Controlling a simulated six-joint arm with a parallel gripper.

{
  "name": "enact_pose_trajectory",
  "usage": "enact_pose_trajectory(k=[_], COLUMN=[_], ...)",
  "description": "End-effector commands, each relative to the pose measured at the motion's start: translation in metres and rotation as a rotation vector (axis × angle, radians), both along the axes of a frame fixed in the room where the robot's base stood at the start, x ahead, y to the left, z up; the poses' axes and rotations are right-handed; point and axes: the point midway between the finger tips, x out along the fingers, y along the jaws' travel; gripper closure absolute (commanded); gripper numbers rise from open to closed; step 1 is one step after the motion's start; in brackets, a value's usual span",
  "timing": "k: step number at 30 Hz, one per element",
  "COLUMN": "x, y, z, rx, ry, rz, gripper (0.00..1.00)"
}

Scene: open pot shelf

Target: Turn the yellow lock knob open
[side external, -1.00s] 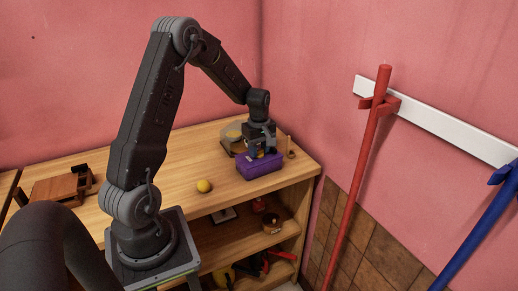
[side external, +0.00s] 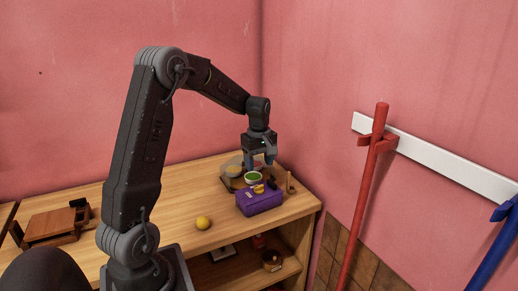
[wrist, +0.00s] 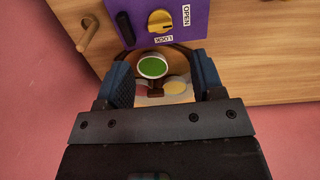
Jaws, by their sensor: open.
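The purple box (side external: 262,203) stands on the wooden top near its right end. Its yellow lock knob (wrist: 161,21) shows in the wrist view between the LOCK label (wrist: 163,40) and the OPEN label (wrist: 186,16); which one it points to I cannot tell for sure. A black handle (wrist: 126,28) lies left of the knob. The knob is small in the side view (side external: 258,189). My gripper (side external: 259,164) is open and empty, pointing down above and behind the box. In the wrist view its fingers (wrist: 162,64) are apart, and the knob lies beyond their tips.
A white bowl with green inside (side external: 253,178) stands just behind the box, in view between my fingers. A round, light item (side external: 233,170) sits beside it. A wooden peg (side external: 290,184) stands to the right.

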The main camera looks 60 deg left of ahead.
Motion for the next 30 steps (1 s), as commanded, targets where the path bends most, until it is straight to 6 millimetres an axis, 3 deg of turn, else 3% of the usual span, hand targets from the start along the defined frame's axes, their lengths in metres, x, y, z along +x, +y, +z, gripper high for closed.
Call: enact_pose_trajectory(k=[3,9,23,26,30], x=[0.0,0.0,0.0,-0.002,-0.016], y=[0.0,0.0,-0.003,-0.021,-0.072], z=[0.024,0.047,0.054,0.065,0.092], rx=[0.002,0.0,0.002,0.017,0.063], ry=[-0.003,0.0,-0.004,-0.024,-0.083], rz=[0.0,0.0,-0.013,-0.088,-0.326], gripper=[0.38,0.38,0.38,0.38,0.38])
